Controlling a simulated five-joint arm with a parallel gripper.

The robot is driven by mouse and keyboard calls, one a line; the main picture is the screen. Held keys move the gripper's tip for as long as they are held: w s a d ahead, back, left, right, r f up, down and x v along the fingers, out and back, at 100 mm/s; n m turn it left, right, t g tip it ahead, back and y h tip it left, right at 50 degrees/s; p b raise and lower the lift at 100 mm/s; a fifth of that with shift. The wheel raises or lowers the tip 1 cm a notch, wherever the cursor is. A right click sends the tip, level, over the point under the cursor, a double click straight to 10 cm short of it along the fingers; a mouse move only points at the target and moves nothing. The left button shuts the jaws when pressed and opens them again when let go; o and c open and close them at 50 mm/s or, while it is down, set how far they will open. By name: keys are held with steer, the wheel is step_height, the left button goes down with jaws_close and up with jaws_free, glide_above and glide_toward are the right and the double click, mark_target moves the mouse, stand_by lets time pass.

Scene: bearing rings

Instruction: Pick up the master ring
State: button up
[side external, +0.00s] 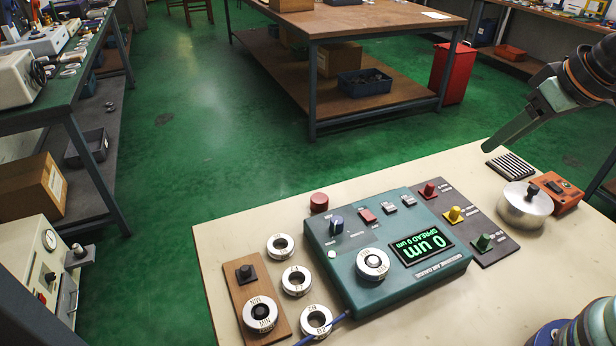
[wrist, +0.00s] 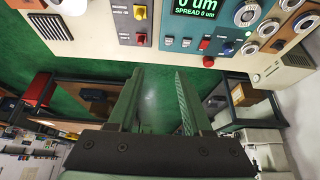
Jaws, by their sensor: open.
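A steel ring marked MIN (side external: 260,313) lies on a brown wooden board (side external: 280,328) at the front left; it also shows in the wrist view (wrist: 303,22). Another steel ring (side external: 372,264) sits on the teal gauge (side external: 340,285), whose display reads 0 um. Several loose steel rings, one of them here (side external: 296,280), lie between board and gauge. I cannot read which ring is named master. My gripper (side external: 491,147) is at the upper right, above the bench's far edge and well away from the rings. In the wrist view its jaws (wrist: 159,73) are apart and empty.
A red knob (side external: 320,202) sits behind the gauge. A dark panel with coloured knobs (side external: 454,214), a steel disc (side external: 525,205) and an orange box (side external: 560,190) stand to the right. The bench's left strip is clear.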

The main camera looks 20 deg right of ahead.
steer(key=o, duration=0.8)
steer(key=m+g, duration=0.6)
glide_above(373, 260)
step_height(373, 260, down, 8)
step_height(373, 260, down, 12)
steer(key=shift+f, duration=0.1)
